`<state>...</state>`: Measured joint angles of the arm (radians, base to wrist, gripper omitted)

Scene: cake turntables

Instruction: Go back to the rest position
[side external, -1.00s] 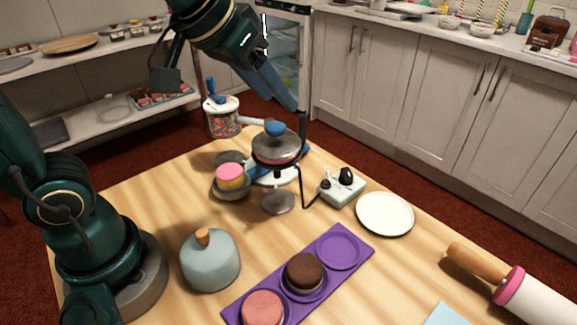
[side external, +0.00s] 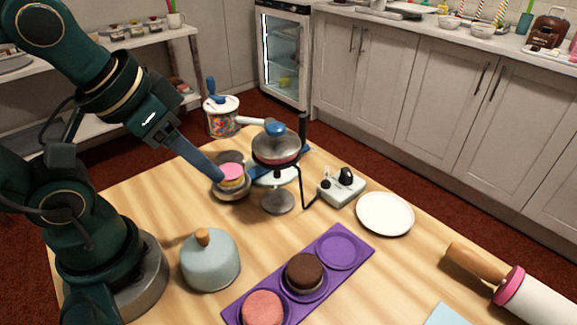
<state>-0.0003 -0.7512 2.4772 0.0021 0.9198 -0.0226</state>
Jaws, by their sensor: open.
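My gripper (side external: 216,174) points down and to the right, its blue fingers ending at the left side of a small pink-and-yellow cake (side external: 232,173). That cake sits on a low grey turntable (side external: 233,196) at the back left of the table. The fingers overlap the cake's edge in this view; I cannot tell whether they touch it. The gripper is open, though the gap between its fingers is hard to see from here. My arm reaches in from the left.
A dark lid with a blue knob (side external: 275,143) covers another stand close by on the right, beside a switch box (side external: 342,187). A grey dome (side external: 210,263), purple tray (side external: 339,250) with two cakes, white plate (side external: 385,214) and rolling pin (side external: 535,300) stand nearer. A sprinkle tub (side external: 221,118) stands behind.

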